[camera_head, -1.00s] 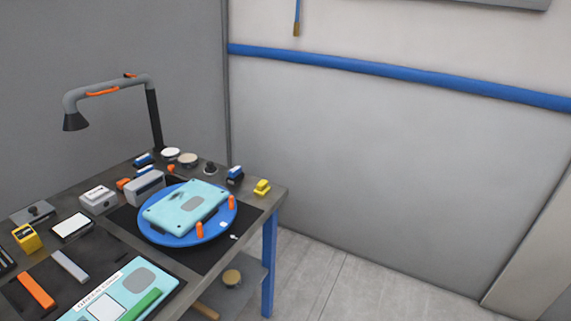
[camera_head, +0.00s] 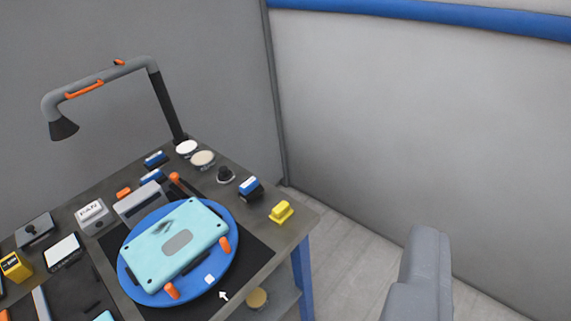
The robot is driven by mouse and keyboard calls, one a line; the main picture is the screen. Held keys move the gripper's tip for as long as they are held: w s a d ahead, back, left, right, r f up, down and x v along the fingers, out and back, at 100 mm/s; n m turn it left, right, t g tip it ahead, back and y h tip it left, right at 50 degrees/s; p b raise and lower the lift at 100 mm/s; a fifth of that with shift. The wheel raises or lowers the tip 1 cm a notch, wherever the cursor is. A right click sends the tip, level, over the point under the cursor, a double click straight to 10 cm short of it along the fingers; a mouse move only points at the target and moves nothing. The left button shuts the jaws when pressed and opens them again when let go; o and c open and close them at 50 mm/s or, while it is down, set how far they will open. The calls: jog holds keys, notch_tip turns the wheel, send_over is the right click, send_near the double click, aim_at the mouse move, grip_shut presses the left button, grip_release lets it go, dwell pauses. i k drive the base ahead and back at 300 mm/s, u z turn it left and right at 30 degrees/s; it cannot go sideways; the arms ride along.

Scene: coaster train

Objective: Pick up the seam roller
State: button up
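I cannot surely make out which item is the seam roller. A small yellow tool (camera_head: 281,212) lies near the right corner of the workbench (camera_head: 284,245). A short orange-handled item (camera_head: 176,179) lies behind the blue turntable, its far part unclear. A grey blocky part of mine, probably my gripper (camera_head: 418,280), rises at the bottom right, to the right of the bench and apart from everything on it. Its fingertips cannot be made out, and I see nothing held.
A light-blue panel (camera_head: 200,225) lies on the blue turntable (camera_head: 133,283), with orange clamps beside it. A lamp (camera_head: 150,68) arches over the bench's back left. Small boxes, discs and a black knob (camera_head: 225,175) line the back. Floor (camera_head: 345,245) is clear right of the bench.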

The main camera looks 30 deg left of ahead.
aim_at(251, 188)
jog(key=u, duration=0.25)
jog(key=i, duration=1.35)
jog(key=u, duration=0.45)
